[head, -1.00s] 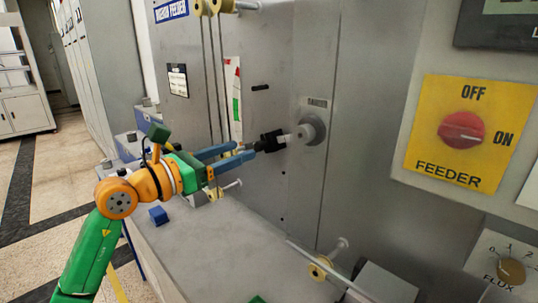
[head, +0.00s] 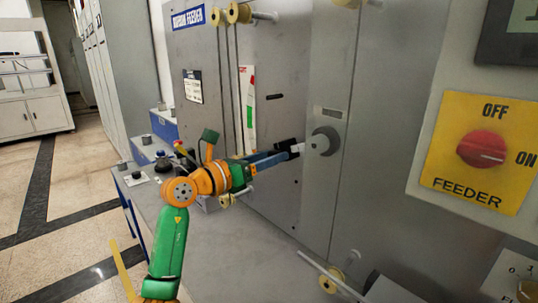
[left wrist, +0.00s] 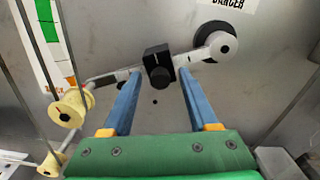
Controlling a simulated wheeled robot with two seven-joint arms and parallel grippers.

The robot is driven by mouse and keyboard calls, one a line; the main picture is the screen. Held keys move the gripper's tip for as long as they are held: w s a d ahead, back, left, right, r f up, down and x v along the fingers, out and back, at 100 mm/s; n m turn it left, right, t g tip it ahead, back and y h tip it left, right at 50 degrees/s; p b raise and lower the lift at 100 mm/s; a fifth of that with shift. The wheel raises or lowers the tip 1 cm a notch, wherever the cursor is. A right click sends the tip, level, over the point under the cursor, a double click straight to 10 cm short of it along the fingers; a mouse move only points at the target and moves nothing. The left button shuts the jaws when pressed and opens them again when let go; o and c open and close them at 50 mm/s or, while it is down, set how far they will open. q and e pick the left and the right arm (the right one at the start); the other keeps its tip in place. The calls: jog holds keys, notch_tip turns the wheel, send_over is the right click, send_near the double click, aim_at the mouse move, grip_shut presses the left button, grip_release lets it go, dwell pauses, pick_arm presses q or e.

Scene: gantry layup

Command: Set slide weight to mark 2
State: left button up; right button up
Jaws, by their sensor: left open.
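The slide weight, a small black block (head: 288,146), sits on a thin light bar that runs from a grey round hub (head: 324,141) on the metal panel. In the left wrist view the black block (left wrist: 158,68) stands between the fingertips, with the bar (left wrist: 190,58) passing through it to the hub (left wrist: 220,46) at the upper right. My left gripper (left wrist: 160,74) is open, its blue fingers on either side of the block; contact is not clear. In the head view the left gripper (head: 295,153) partly covers the block. No mark numbers on the bar are readable.
Yellow rollers (head: 238,13) with cords hang at the upper left of the panel. Another roller (head: 331,280) sits on a rod low at the front. A yellow feeder plate with a red knob (head: 482,149) is at right. The grey ledge (head: 235,250) below is mostly clear.

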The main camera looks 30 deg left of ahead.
pick_arm(q)
grip_shut()
dwell(1.3)
